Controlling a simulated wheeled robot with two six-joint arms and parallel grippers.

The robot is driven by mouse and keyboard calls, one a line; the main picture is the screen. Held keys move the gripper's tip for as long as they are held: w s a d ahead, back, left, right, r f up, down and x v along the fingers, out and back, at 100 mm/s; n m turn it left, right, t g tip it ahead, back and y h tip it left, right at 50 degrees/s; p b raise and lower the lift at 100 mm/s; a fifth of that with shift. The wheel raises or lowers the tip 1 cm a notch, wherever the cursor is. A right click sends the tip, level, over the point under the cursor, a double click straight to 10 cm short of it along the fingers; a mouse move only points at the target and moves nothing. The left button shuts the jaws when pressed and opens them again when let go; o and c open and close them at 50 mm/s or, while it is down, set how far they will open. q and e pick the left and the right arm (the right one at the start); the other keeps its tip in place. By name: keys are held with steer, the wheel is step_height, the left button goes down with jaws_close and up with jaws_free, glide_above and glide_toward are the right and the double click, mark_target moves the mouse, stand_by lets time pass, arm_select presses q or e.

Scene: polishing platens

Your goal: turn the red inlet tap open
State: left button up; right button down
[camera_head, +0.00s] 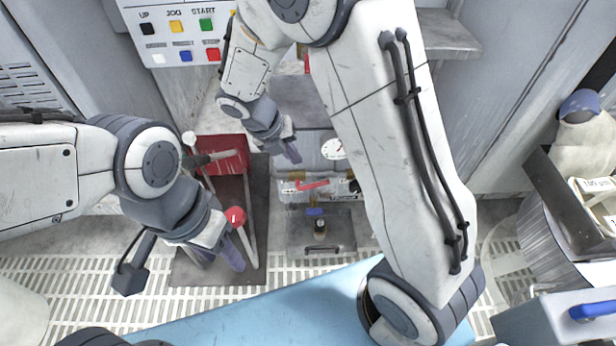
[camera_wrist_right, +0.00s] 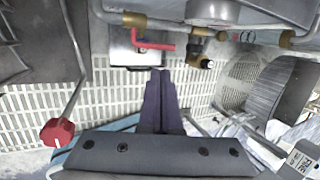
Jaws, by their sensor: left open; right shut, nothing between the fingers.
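The red inlet tap (camera_head: 312,185) has a red lever handle lying roughly crosswise on the pipework below the round gauge. It also shows in the right wrist view (camera_wrist_right: 153,43), just beyond my fingertips. My right gripper (camera_head: 292,154) is shut and empty, up and left of the red lever in the head view. In the right wrist view its closed fingers (camera_wrist_right: 161,76) point toward the lever, with no clear contact. My left gripper (camera_head: 222,258) is open and empty, low on the left beside a red knob.
The red knob (camera_head: 235,215) tops a rod; it also shows in the right wrist view (camera_wrist_right: 57,132). A white gauge (camera_head: 334,149) and brass-fitted pipes surround the tap. A button panel (camera_head: 180,30) is at upper left. A blue surface (camera_head: 230,318) lies in front, a bin (camera_head: 560,225) at right.

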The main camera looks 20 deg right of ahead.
steer(key=b, duration=0.9)
glide_toward(317, 184)
steer(key=x, duration=0.5)
steer(key=shift+f, duration=0.2)
arm_select(q)
step_height(317, 184, down, 11)
steer(key=b, duration=0.1)
steer(key=shift+r, duration=0.2)
arm_select(e)
steer(key=shift+x, duration=0.8)
arm_select(q)
steer(key=shift+r, duration=0.1)
arm_select(e)
steer(key=shift+r, duration=0.1)
